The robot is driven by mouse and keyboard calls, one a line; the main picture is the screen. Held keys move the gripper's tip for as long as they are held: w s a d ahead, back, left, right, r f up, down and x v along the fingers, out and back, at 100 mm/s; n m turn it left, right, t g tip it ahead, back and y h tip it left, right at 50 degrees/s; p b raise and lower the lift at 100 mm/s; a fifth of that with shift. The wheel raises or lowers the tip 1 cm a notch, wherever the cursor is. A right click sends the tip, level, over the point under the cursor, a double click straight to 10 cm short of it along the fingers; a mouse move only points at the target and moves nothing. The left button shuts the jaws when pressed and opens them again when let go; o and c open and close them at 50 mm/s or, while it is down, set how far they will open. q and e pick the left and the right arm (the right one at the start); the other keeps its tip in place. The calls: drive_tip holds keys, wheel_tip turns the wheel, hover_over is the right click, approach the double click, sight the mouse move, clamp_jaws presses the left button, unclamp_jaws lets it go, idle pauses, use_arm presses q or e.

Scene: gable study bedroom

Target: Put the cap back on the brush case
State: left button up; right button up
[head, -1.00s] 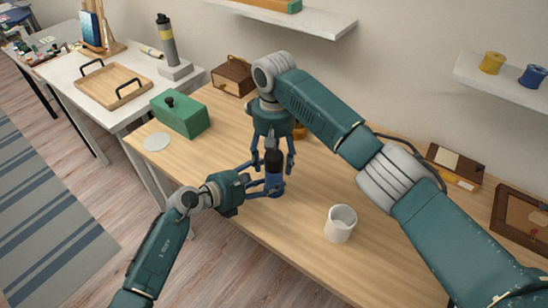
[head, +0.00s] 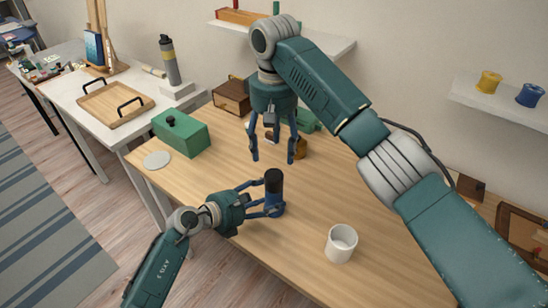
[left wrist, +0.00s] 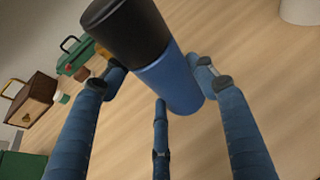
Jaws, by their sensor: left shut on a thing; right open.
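The brush case (head: 276,205) is a blue cylinder standing upright on the wooden table; it also shows in the left wrist view (left wrist: 172,82). The black cap (head: 273,179) sits on its top end, in line with it. In the left wrist view the cap (left wrist: 128,28) meets the blue body with no gap that I can see. My left gripper (head: 266,206) is shut around the blue body from the left. My right gripper (head: 272,156) is open and empty, above and behind the cap, clear of it.
A white cup (head: 341,244) stands right of the case. A green box (head: 181,132) and a pale round disc (head: 157,160) lie to the left. A brown box (head: 231,97) and several small items are at the back. A shelf (head: 310,40) hangs above.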

use_arm(q)
drive_tip(key=o, duration=1.8)
drive_tip(key=shift+c, duration=0.2)
drive_tip(key=v, duration=1.2)
